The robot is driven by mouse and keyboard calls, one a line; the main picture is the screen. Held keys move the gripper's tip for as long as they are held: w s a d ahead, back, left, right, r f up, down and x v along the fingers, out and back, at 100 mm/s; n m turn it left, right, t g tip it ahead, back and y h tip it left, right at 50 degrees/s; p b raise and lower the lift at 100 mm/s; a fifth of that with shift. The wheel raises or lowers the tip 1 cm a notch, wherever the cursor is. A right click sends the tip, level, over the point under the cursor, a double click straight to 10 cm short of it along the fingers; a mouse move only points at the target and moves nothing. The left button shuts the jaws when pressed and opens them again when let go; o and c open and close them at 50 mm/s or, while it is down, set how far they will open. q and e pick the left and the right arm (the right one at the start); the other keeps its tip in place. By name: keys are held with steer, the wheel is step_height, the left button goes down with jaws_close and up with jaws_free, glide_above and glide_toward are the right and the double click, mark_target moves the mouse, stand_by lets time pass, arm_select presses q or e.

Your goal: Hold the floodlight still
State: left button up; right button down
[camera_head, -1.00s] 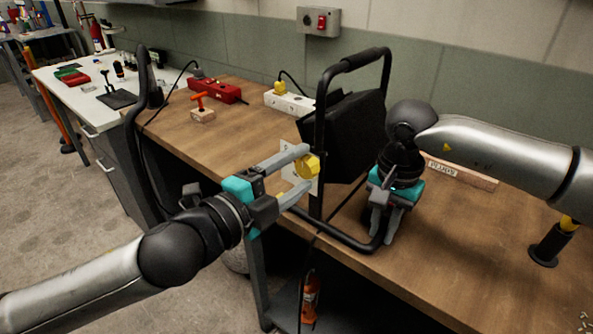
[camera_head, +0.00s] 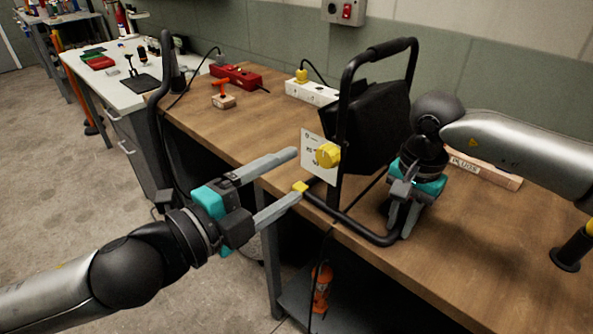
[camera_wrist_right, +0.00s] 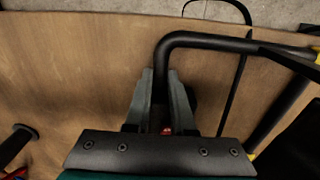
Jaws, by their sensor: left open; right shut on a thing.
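The black floodlight (camera_head: 380,125) stands upright in its tubular frame on the wooden bench. Its white plate with a yellow knob (camera_head: 328,155) faces left. My right gripper (camera_head: 401,222) is shut on the lower frame tube at the bench's front edge. In the right wrist view the frame tube (camera_wrist_right: 205,40) runs down between the right gripper's fingers (camera_wrist_right: 163,88). My left gripper (camera_head: 298,170) is open and empty, its fingertips left of the knob and apart from it. A small yellow piece (camera_head: 300,187) shows at its lower fingertip; I cannot tell whether they touch.
A white power strip (camera_head: 312,92), a red power strip (camera_head: 236,77) and a red-handled block (camera_head: 223,98) lie at the back of the wooden bench (camera_head: 255,125). A labelled wooden block (camera_head: 485,172) is at right. A dark cable hangs there.

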stand_by(0.4)
steer(key=c, duration=0.7)
jaws_free()
